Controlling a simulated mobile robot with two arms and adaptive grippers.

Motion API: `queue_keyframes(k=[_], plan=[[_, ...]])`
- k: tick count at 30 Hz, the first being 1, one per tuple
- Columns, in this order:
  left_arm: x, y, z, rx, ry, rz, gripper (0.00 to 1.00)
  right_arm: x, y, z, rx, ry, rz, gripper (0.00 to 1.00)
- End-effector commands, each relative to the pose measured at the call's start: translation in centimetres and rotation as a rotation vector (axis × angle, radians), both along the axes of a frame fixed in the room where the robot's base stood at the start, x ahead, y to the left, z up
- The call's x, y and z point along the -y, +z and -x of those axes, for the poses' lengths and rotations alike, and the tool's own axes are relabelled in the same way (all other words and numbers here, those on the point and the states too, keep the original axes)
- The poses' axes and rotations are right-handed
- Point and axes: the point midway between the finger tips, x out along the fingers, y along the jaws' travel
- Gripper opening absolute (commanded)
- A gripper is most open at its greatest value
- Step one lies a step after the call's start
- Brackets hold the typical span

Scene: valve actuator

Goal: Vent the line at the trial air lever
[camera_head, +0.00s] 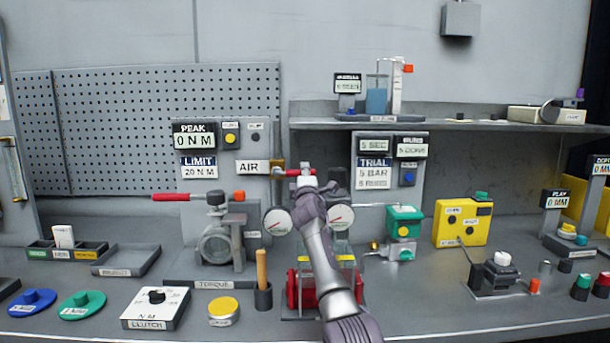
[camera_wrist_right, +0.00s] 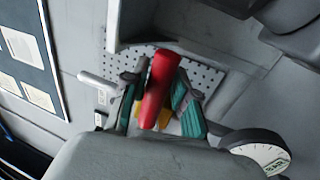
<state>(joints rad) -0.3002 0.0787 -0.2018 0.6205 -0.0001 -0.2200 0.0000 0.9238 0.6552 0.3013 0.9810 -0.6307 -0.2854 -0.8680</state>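The air lever (camera_head: 294,172) has a red handle and sits on a brass fitting (camera_head: 277,167) just right of the AIR sign (camera_head: 250,167). In the right wrist view the red handle (camera_wrist_right: 157,88) stands tilted between the fingers of my right gripper (camera_wrist_right: 160,92). The fingers have green pads, and narrow gaps show beside the handle, so the gripper looks open around it. In the head view my right gripper (camera_head: 308,182) reaches up to the lever, and its wrist hides part of the fixture below. My left gripper is in neither view.
Two round gauges flank my wrist, one at left (camera_head: 278,221) and one at right (camera_head: 340,217). The TRIAL sign (camera_head: 374,173) hangs to the right, under a shelf (camera_head: 470,124). A second red handle (camera_head: 171,197) sticks out left on the torque fixture. Bench knobs and trays stand in front.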

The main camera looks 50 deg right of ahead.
Motion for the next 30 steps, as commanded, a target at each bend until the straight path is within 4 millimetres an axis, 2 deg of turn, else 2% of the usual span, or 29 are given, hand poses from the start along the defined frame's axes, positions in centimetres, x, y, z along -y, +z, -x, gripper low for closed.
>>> queue_keyframes(k=[1,3,12,17,30], plan=[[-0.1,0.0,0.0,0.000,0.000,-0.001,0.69,0.0,0.0,0.0,-0.001,0.000,0.001,0.41],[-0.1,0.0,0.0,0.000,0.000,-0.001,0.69,0.0,0.0,0.0,-0.002,-0.001,0.002,0.47],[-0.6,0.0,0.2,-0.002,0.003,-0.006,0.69,-0.1,0.0,0.1,-0.004,-0.002,0.005,0.47],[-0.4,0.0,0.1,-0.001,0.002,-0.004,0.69,-0.7,-0.4,0.8,-0.005,-0.003,0.007,0.47],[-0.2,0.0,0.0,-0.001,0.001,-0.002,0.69,-6.4,-2.4,5.5,-0.006,0.001,0.005,0.47]])
